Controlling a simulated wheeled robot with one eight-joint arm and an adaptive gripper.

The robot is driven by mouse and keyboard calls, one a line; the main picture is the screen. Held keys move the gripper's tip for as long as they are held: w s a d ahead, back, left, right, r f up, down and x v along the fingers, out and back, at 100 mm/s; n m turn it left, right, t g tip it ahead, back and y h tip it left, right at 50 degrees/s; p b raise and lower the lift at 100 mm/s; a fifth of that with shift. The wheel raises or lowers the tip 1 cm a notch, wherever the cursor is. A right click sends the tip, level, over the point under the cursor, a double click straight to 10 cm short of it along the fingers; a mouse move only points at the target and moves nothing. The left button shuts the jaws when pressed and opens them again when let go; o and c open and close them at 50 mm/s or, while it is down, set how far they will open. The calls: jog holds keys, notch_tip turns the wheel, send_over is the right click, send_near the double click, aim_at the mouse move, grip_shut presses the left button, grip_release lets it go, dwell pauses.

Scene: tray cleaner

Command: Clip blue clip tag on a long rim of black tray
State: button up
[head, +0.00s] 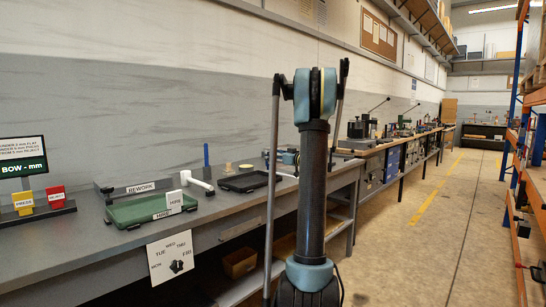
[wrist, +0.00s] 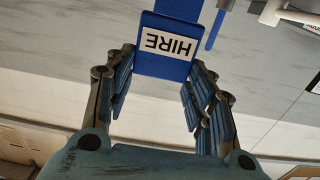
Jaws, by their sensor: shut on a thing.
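The blue clip tag (wrist: 166,62) shows in the wrist view with a white HIRE label, upside down in the picture. My gripper (wrist: 160,66) is shut on it, with a finger at each side edge. The tag's upper part reaches the top of the picture. The black tray (head: 243,183) lies flat on the grey bench in the head view, left of my arm. I cannot make out the tray in the wrist view. In the head view my own arm hides most of the gripper area, and I cannot make out the tag there.
Yellow and red blocks sit far left.

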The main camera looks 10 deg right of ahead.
aim_at(272, 163)
jog(key=shift+f, duration=2.1)
jog(key=shift+f, duration=1.55)
dwell(0.3)
jog(key=o, duration=1)
jog(key=shift+c, duration=0.2)
jog(key=shift+s+d, duration=0.1)
jog(key=v, duration=1.2)
jog(key=shift+f, duration=0.1)
